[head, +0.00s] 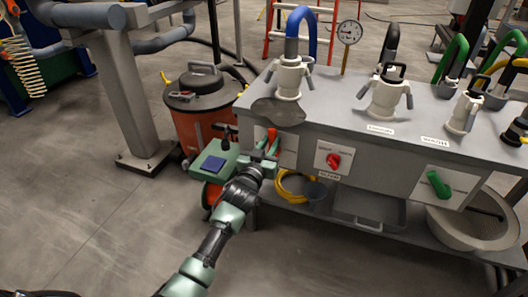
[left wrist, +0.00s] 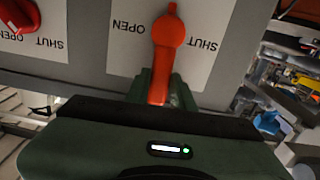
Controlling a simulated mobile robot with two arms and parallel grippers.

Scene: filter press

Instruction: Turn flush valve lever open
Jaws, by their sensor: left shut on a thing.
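An orange-red lever (head: 272,136) is on the front panel of the grey bench, at its left end. In the left wrist view the lever (left wrist: 168,38) lies between the words OPEN and SHUT on a white plate (left wrist: 207,40), which appears upside down. My left gripper (head: 265,157) is at the lever and shut on it. Its dark green fingers (left wrist: 162,90) stand on both sides of the lever's end. The label naming this valve is too small or hidden to read. My right gripper is not in view.
A red knob (head: 333,160) and a green lever (head: 438,184) are farther right on the panel. An orange drum (head: 205,115) stands left of the bench. A yellow hose coil (head: 291,190) and a grey tray (head: 368,212) are below. The floor at front left is clear.

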